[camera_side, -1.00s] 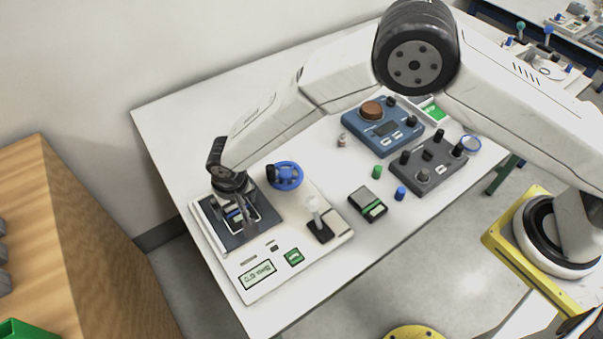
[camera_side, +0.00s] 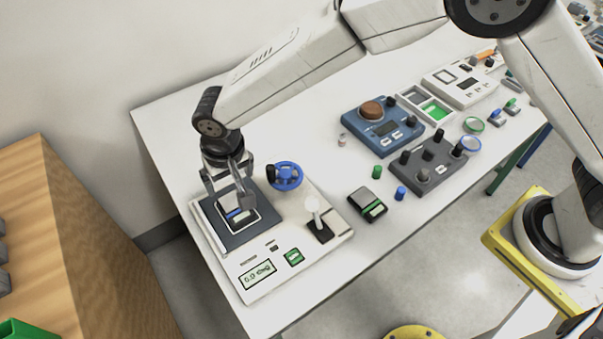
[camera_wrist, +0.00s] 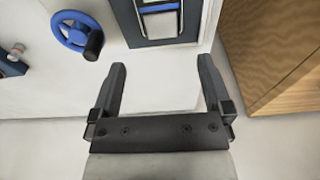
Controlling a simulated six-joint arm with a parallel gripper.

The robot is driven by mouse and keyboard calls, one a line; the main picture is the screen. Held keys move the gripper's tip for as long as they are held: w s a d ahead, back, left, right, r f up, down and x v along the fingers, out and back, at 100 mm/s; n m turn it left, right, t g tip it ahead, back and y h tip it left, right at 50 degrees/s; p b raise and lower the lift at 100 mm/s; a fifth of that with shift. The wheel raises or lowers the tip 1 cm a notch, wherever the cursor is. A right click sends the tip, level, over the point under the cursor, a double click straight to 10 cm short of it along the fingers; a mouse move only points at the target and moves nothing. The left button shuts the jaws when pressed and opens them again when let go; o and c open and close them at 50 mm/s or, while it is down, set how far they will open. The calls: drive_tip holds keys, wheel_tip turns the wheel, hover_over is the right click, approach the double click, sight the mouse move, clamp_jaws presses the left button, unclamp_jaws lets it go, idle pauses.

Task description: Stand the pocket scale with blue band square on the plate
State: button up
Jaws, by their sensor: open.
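The pocket scale with blue band (camera_side: 238,215) sits on the dark plate (camera_side: 259,228) of the white weighing device, inside a pale square outline. Its blue band shows in the side view. In the wrist view the scale (camera_wrist: 159,20) shows at the top edge, cut off by the frame, lying on the dark plate (camera_wrist: 133,38) and looking about in line with its edges. My gripper (camera_side: 228,199) is open and empty, just above the scale in the side view. In the wrist view its fingers (camera_wrist: 161,75) stand wide apart with nothing between them. My fingers partly hide the scale in the side view.
A blue handwheel (camera_side: 286,176) stands close behind the plate. A white-knobbed lever (camera_side: 315,212) and a display (camera_side: 258,275) are on the device. A green-banded pocket scale (camera_side: 367,205) lies to the right, near small green and blue cylinders. A wooden cabinet (camera_side: 90,240) stands left.

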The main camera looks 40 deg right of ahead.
drive_tip(key=shift+s+r, duration=0.1)
drive_tip(key=shift+r, duration=0.4)
drive_tip(key=s+d+r, duration=0.1)
drive_tip(key=d+r, duration=0.1)
drive_tip(key=d, duration=0.8)
drive_tip(key=s+d+r, duration=0.1)
drive_tip(key=d+r, duration=0.1)
drive_tip(key=d, duration=0.8)
drive_tip(key=s+d, duration=1.2)
drive_tip(key=d, duration=0.2)
drive_tip(key=shift+s+r+t, duration=0.2)
drive_tip(key=shift+r+t, duration=0.15)
drive_tip(key=shift+t, duration=0.05)
